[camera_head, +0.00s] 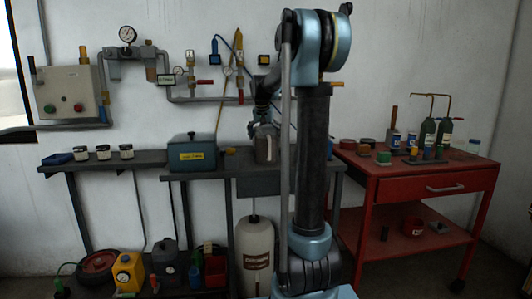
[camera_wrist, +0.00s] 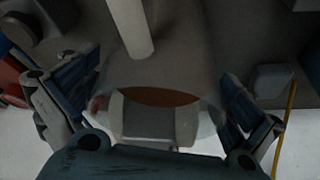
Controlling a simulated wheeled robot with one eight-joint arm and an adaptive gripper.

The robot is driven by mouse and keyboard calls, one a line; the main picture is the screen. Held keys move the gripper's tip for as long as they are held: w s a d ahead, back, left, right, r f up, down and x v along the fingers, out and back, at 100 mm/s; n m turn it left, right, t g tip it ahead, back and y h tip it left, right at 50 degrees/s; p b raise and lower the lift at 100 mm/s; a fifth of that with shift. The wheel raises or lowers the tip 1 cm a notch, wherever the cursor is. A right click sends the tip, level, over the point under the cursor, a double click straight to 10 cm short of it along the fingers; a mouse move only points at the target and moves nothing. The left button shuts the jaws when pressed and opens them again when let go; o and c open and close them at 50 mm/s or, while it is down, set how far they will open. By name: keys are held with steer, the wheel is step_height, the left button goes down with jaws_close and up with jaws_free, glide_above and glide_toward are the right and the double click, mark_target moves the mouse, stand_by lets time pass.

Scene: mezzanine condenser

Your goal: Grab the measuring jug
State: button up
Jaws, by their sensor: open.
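The measuring jug (camera_head: 266,147) stands on the dark bench, a greyish see-through vessel partly hidden by my arm. In the wrist view the jug (camera_wrist: 185,72) fills the middle, with a brownish oval surface showing in it. My gripper (camera_wrist: 158,82) is open, with one dark blue finger to the left of the jug and one to the right. I cannot tell whether either finger touches it. In the head view my gripper (camera_head: 264,122) comes down at the jug from above, and its fingertips are hard to make out.
A blue-grey labelled box (camera_head: 193,153) stands on the bench to the left of the jug. Several small jars stand further left. Wall pipes with valves (camera_head: 190,60) run behind. A red cart (camera_head: 420,181) with bottles stands at the right.

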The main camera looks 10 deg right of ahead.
steer(key=shift+w+f, duration=0.15)
steer(key=shift+f, duration=0.35)
steer(key=c, duration=2)
steer(key=shift+r, duration=0.1)
